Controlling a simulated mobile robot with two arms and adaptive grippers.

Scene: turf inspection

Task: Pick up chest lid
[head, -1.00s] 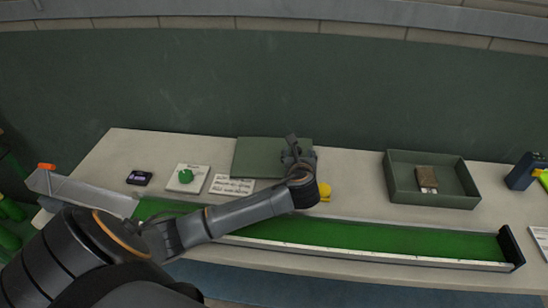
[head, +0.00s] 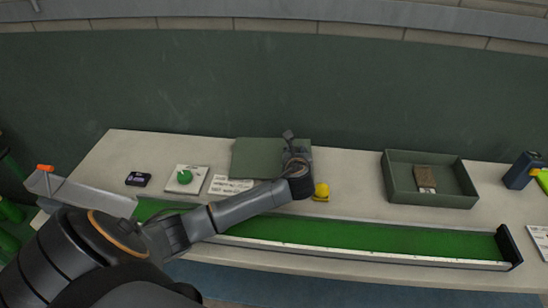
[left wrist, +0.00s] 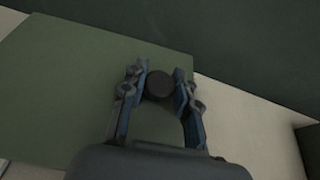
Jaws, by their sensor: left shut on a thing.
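The chest lid (head: 255,157) is a flat green panel at the back of the table, left of the open green box. It also shows in the left wrist view (left wrist: 60,85), with a dark round knob (left wrist: 159,85) on it. My left gripper (head: 292,144) is over the lid's right part. In the left wrist view my left gripper (left wrist: 160,87) has its fingers on both sides of the knob and is shut on it. The arm hides the lid's lower right corner. My right gripper is not in view.
The open green box (head: 388,178) holds a brown block (head: 425,178). A yellow object (head: 321,191) sits beside my wrist. A long green turf track (head: 350,236) runs along the front. A paper (head: 228,186), a green knob on a white plate (head: 185,176) and a dark device (head: 138,179) lie left.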

